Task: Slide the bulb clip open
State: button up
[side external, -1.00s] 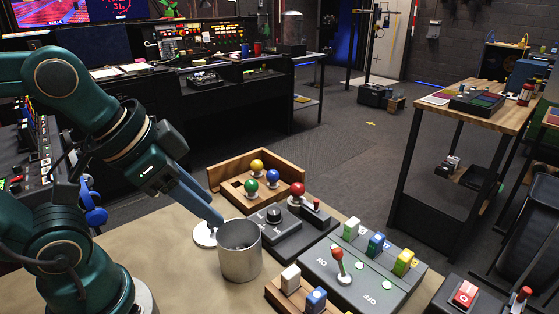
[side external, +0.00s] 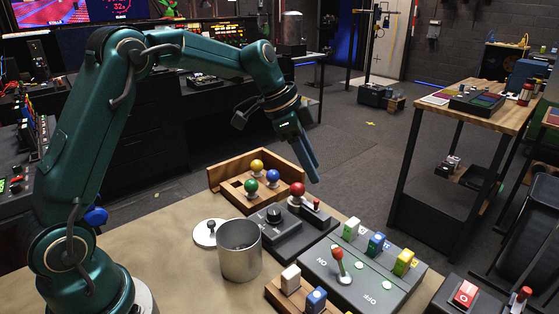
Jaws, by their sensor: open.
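A grey panel (side external: 325,268) at the lower right carries a green-and-white clip (side external: 351,229), a blue-and-white clip (side external: 376,244) and a yellow-and-white clip (side external: 404,262) along its far side. The marks on them are too small to read, so I cannot tell which is the bulb clip. A red-tipped lever (side external: 338,258) stands on the same panel by the letters ON and OFF. My gripper (side external: 315,177) points down, open and empty, in the air above and behind the red ball knob (side external: 297,188). It appears clear of the panel; its fingers overlap in this view.
A grey metal cup (side external: 240,252) and a white lid (side external: 207,233) stand left of a dark dial box (side external: 275,226). A wooden tray (side external: 226,178) holds green, blue and yellow balls. A wooden block (side external: 277,298) with white and blue pieces and a red switch (side external: 465,294) are in front.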

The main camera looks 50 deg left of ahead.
aim_at(316, 201)
jog(key=shift+g, duration=0.5)
jog(key=f, duration=0.4)
jog(key=w+f, duration=0.1)
jog(key=f, duration=0.2)
jog(key=shift+w+d+f, duration=0.2)
jog(key=shift+f, duration=0.4)
grip_shut()
dwell(0.4)
